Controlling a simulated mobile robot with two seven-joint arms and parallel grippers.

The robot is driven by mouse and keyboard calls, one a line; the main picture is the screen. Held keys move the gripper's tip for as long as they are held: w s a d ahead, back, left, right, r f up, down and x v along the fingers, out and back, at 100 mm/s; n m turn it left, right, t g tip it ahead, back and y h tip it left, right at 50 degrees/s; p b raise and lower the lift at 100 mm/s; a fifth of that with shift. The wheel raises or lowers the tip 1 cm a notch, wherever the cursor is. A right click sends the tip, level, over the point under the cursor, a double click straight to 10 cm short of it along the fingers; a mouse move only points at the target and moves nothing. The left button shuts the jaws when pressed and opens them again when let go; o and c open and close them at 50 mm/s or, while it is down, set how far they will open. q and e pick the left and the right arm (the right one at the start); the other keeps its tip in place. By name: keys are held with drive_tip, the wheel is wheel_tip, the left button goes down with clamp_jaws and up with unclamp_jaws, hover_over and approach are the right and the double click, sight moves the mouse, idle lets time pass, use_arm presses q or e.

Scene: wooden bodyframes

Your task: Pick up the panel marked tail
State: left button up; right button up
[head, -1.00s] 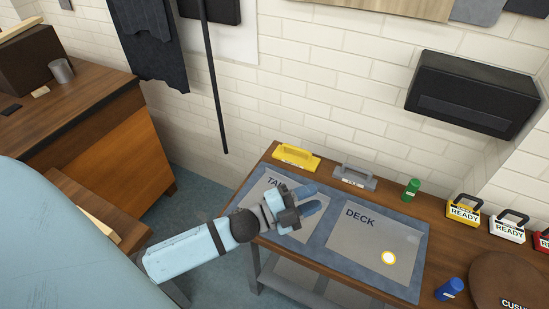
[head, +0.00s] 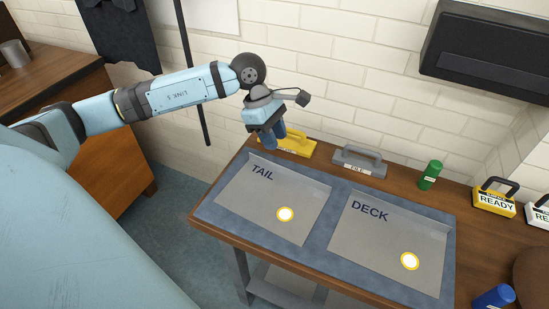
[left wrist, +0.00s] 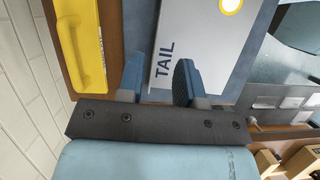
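The grey panel marked TAIL (head: 262,197) lies flat on a blue-grey mat (head: 318,245) on the workbench. It has a white disc with a yellow ring (head: 285,214). The panel also shows in the left wrist view (left wrist: 200,45), with its marked end near my fingers. My left gripper (head: 274,136) points down above the back edge of the mat, behind the panel's lettered end. Its blue fingers (left wrist: 158,78) are apart, with nothing seen held between them. My right gripper is in neither view.
A similar panel marked DECK (head: 385,240) lies to the right. A yellow handled tool (head: 299,145) stands close behind my left gripper, with a grey one (head: 358,160) and a green cylinder (head: 430,175) further right. A brick wall rises behind the bench.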

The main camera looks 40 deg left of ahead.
use_arm(q)
drive_tip(key=x, duration=0.9)
drive_tip(key=shift+w+d+f, duration=0.1)
drive_tip(key=shift+d+f, duration=0.05)
drive_tip(key=shift+f, duration=0.15)
clamp_jaws()
